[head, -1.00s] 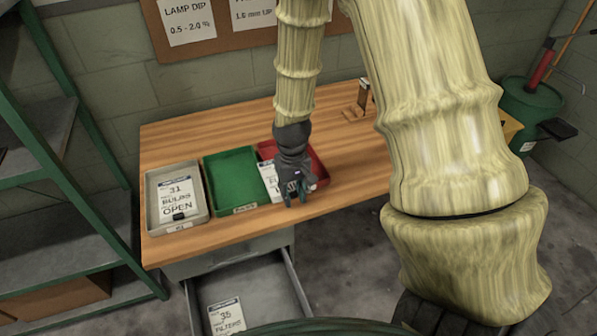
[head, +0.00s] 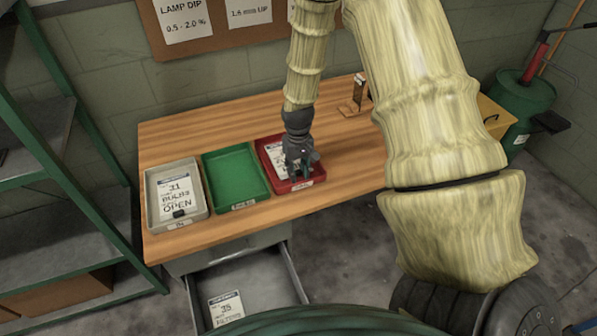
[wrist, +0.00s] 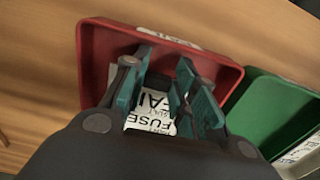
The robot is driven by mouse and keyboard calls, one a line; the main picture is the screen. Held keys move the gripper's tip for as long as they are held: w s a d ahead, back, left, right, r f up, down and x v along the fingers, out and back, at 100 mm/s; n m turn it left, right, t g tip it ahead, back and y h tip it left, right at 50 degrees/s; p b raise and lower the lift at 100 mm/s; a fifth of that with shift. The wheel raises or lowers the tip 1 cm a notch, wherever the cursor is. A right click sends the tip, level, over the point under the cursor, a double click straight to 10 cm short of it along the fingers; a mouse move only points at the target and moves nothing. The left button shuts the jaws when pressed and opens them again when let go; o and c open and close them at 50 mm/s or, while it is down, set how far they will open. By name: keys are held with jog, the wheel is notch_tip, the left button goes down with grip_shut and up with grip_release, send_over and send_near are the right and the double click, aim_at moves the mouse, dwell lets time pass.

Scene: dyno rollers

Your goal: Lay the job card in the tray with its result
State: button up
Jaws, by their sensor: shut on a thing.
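A white job card (head: 276,158) with black print is in or just over the red tray (head: 313,184), at the right end of the tray row. In the wrist view the card (wrist: 152,108) shows "FAI" and "FUSE" between my fingers; the rest is hidden. My gripper (head: 301,172) is shut on this card, inside the red tray's outline. I cannot tell whether the card touches the tray floor. The green tray (head: 235,174) in the middle is empty. The grey tray (head: 152,210) at left holds a card (head: 175,190) reading "31 BULBS OPEN".
An open drawer (head: 262,285) below the bench holds a card (head: 226,308) marked 35. A small stand (head: 357,98) is at the back of the bench. A green shelf (head: 50,150) stands at left. The bench top (head: 345,160) right of the red tray is clear.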

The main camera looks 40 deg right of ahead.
jog(key=shift+f, duration=0.65)
jog(key=shift+f, duration=0.1)
jog(key=o, duration=1)
jog(key=shift+r+b, duration=0.95)
jog(key=shift+r, duration=5.2)
